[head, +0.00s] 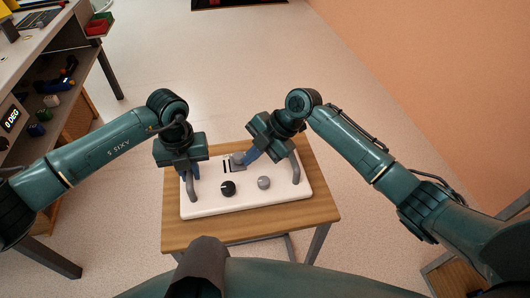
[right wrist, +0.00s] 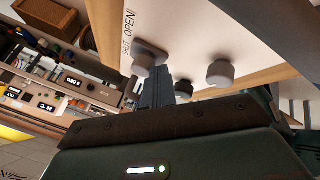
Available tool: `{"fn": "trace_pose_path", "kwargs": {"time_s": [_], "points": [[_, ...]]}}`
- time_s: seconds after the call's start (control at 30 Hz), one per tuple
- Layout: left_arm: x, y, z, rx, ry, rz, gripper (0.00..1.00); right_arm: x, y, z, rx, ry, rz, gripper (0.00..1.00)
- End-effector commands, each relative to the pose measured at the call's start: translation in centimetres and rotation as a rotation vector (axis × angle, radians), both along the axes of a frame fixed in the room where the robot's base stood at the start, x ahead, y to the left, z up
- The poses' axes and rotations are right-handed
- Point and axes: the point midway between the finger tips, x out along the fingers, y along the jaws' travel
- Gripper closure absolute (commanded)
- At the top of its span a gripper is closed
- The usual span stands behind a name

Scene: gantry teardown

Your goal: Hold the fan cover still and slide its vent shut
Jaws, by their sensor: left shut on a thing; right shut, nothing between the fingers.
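The fan cover (head: 215,207) is a white panel lying flat on a small wooden table. It has a grey handle at each end. My left gripper (head: 190,172) is shut on the left handle (head: 191,188). The vent's grey slider knob (head: 238,159) is near the far edge, beside dark slots. In the right wrist view the slider knob (right wrist: 148,55) sits beside the word SHUT, with OPEN further along. My right gripper (right wrist: 158,88) is shut and empty, its fingertips right by the knob. I cannot tell whether they touch it.
A black knob (head: 228,188) and a grey knob (head: 264,183) stand on the cover's near half. The right handle (head: 296,168) is free. The wooden table (head: 250,226) has a narrow bare margin. A workbench with shelves (head: 50,60) stands at the left, an orange wall at the right.

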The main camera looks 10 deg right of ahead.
Motion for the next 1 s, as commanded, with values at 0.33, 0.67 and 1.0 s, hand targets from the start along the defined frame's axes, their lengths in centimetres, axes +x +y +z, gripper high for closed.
{"fn": "trace_pose_path", "kwargs": {"time_s": [0.33, 0.67, 1.0], "points": [[0.0, -0.2, 0.1, -0.005, -0.001, -0.004, 1.0, 0.0, 1.8, 0.1, 0.004, 0.0, 0.001, 1.0], [0.0, -0.2, 0.1, -0.005, -0.001, -0.004, 1.0, -0.1, 0.1, 2.2, 0.002, -0.004, -0.001, 1.0], [0.0, -0.2, 0.0, -0.003, -0.001, -0.003, 1.0, -0.5, -3.4, 7.1, 0.001, -0.002, 0.0, 1.0]]}}
